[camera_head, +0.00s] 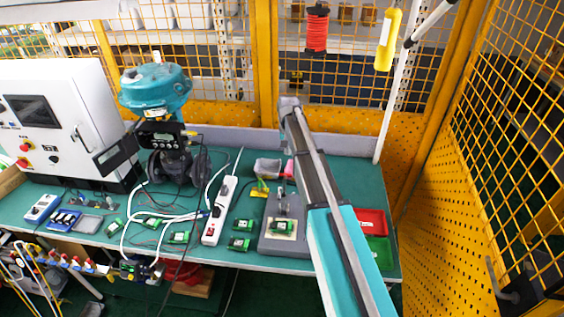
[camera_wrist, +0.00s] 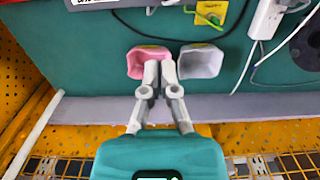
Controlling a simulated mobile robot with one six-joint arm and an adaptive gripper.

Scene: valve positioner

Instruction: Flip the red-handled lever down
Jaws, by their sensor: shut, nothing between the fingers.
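I cannot clearly make out a red-handled lever in either view. A grey fixture plate (camera_head: 268,244) with a small upright metal mechanism (camera_head: 283,201) stands on the green bench, left of my arm; no red handle is clear on it. Small red parts (camera_head: 76,262) show on a fitting row at the lower left, too small to identify. My gripper (camera_wrist: 160,66) is shut and empty in the wrist view, its fingertips overlapping the gap between a pink bin (camera_wrist: 142,52) and a grey bin (camera_wrist: 206,57). In the head view my arm hides it.
The teal valve positioner (camera_head: 156,90) stands on the bench left of my arm, with a white power strip (camera_head: 219,212) and loose cables nearby. A red tray (camera_head: 371,220) lies right of my arm. Yellow mesh fencing (camera_head: 510,110) closes the back and right.

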